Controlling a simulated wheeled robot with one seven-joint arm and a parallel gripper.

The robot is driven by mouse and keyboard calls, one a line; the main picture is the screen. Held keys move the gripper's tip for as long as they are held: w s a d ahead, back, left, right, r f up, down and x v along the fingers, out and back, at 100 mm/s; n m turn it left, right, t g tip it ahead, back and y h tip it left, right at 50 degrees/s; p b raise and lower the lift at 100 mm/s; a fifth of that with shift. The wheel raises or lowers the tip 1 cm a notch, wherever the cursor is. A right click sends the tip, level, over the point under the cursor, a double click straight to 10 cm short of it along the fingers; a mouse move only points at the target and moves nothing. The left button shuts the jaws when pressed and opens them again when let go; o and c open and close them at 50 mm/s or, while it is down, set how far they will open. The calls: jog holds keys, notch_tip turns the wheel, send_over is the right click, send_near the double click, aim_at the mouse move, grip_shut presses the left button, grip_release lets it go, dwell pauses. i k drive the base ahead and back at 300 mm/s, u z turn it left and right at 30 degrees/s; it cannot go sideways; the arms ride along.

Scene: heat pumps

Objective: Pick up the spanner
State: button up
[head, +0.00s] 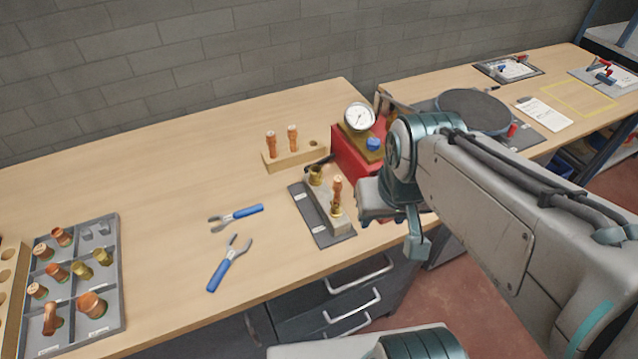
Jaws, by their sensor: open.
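Two blue-handled tools with grey forked heads lie on the wooden bench in the head view. One blue-handled tool (247,212) lies nearly level, its head to the left. The other blue-handled tool (218,275) lies slanted nearer the front edge, its head pointing up and right. I cannot tell for certain which one is the spanner. My gripper (393,231) is open, to the right of both tools and well apart from them, near the front edge of the bench. Its fingers are partly hidden by the wrist, and I see nothing between them.
A dark plate with a fixture and copper fitting (337,190) stands between the tools and my gripper. Behind are a wooden block (297,156) and a red box with a gauge (359,117). A grey tray of fittings (113,222) is at left. Bare wood surrounds the tools.

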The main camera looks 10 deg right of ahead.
aim_at(226, 221)
jog(key=z, duration=1.65)
jog(key=k, duration=1.25)
jog(key=u, duration=1.55)
jog(key=i, duration=0.55)
jog(key=u, duration=0.1)
